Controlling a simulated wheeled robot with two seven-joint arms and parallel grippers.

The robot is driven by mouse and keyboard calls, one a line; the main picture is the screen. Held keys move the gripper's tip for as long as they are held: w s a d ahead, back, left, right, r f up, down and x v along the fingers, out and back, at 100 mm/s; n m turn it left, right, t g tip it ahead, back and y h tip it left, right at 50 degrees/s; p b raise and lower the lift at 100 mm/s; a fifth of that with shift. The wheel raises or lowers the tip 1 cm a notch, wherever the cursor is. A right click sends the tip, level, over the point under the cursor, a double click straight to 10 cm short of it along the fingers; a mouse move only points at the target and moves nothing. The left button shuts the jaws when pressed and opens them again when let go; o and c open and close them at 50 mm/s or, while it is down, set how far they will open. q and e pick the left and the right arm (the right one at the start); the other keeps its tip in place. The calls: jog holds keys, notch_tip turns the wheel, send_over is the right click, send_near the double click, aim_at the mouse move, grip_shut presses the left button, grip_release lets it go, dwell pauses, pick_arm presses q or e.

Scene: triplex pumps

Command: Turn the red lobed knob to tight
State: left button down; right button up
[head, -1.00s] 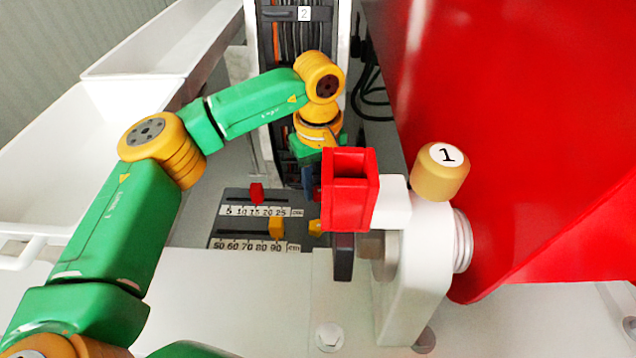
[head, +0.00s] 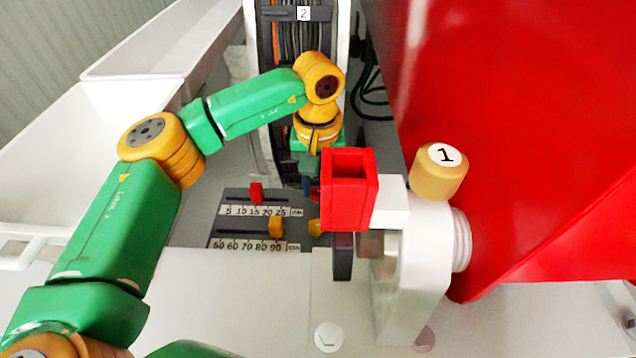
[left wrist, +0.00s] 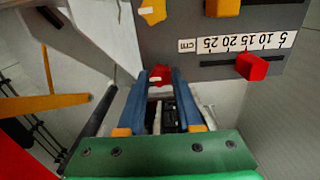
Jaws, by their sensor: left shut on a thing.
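The red lobed knob (left wrist: 160,74) shows at the tips of my left gripper in the left wrist view. My left gripper (left wrist: 160,80) has two blue fingers, one on each side of the knob, and is shut on it. In the head view this gripper (head: 307,183) points down behind the red hollow block, which hides most of the knob. Only a small red edge of the knob (head: 315,193) shows there. The knob's turn angle cannot be read. My right gripper is not in view.
A grey panel carries a red slider (head: 257,192), an orange slider (head: 276,227) and a yellow knob (head: 314,227) close by. The red hollow block (head: 348,205) on a white bracket stands in front. A large red body (head: 520,130) fills the right side.

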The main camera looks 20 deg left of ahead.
aim_at(318, 191)
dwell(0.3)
pick_arm(q)
jog(key=c, duration=0.6)
grip_release()
jog(key=shift+r, duration=0.1)
notch_tip(318, 191, up, 7)
jog(key=shift+b, duration=0.45)
